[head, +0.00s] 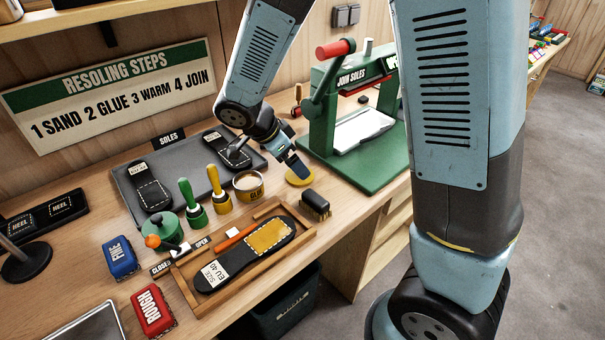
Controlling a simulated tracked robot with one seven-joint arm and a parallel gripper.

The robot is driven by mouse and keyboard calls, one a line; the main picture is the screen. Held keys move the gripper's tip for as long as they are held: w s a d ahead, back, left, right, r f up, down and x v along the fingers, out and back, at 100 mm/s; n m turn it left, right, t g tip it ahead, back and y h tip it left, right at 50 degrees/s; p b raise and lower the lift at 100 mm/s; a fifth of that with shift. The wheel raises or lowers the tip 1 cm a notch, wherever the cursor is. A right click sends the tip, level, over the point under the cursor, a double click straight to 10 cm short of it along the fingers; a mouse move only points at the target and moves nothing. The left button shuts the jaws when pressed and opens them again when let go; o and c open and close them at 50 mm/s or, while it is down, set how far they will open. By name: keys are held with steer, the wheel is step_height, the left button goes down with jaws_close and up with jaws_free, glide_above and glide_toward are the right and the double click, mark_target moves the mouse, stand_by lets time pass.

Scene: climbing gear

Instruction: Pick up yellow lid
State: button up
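The tips cover part of that edge. I cannot tell whether they touch the lid or hover just above it, nor how far apart the fingers are.
A dark brush (316,204) stands close to the lid's right. A wooden tray (186,287) with a sole lies in front. Green-handled (192,204) and yellow-handled (218,182) tools stand left of the tin. A green press (352,160) stands behind to the right.

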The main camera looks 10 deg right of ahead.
steer(key=shift+w+x, duration=0.2)
steer(key=shift+x, duration=2.45)
steer(key=c, duration=0.9)
